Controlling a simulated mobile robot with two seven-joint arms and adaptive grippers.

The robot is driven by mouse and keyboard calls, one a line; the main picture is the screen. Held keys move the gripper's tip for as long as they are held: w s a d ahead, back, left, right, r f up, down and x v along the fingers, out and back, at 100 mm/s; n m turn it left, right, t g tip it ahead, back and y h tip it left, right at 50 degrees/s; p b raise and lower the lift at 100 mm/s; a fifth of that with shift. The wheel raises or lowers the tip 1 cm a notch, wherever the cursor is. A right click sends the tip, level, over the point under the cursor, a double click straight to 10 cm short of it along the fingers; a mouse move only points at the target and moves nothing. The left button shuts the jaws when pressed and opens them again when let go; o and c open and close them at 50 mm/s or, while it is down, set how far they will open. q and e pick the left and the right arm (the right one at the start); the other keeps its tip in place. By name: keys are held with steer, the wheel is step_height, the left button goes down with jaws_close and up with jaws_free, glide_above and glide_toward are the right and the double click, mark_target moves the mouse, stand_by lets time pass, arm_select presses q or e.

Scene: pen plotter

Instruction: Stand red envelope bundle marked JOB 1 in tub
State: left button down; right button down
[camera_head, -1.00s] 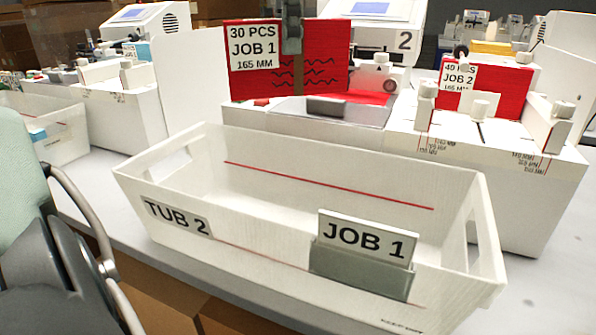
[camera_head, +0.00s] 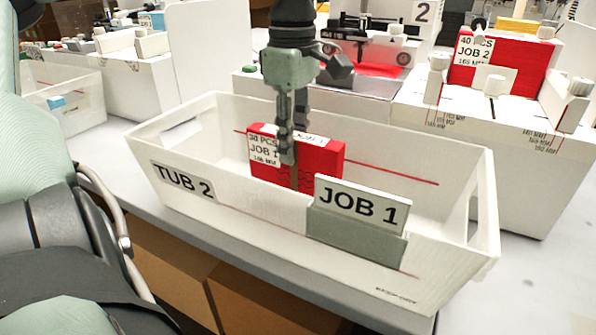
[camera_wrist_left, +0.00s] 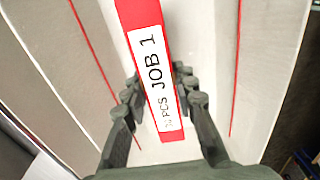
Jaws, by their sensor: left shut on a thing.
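The red envelope bundle marked JOB 1 (camera_head: 322,160) is upright inside the white tub marked TUB 2 (camera_head: 235,215), behind the grey holder with the JOB 1 card (camera_head: 357,205). My left gripper (camera_head: 288,150) comes down from above and is shut on the bundle. In the left wrist view the bundle (camera_wrist_left: 139,14) lies between the two fingers (camera_wrist_left: 160,105), with its label facing the camera. The bundle's lower part is hidden by the tub's front wall and the card holder, so I cannot tell whether it touches the floor. My right gripper is not in view.
A red bundle marked JOB 2 (camera_head: 515,65) stands in the white machine at the right. A white machine (camera_head: 350,105) is behind the tub. Another tub (camera_head: 75,100) is at the far left. The tub's right half is empty.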

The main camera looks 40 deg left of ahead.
mark_target(298, 191)
arm_select(q)
steer(key=shift+s+d+f, duration=0.35)
steer(key=shift+d+f, duration=0.15)
steer(key=shift+d, duration=0.3)
steer(key=shift+d+f, duration=0.1)
steer(key=shift+f, duration=0.1)
step_height(298, 191, down, 4)
steer(key=shift+r, duration=0.1)
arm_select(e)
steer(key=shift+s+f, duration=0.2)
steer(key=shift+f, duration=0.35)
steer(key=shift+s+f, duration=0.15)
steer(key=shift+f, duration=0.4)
arm_select(q)
steer(key=c, duration=1.5)
jaws_free()
steer(key=o, duration=0.3)
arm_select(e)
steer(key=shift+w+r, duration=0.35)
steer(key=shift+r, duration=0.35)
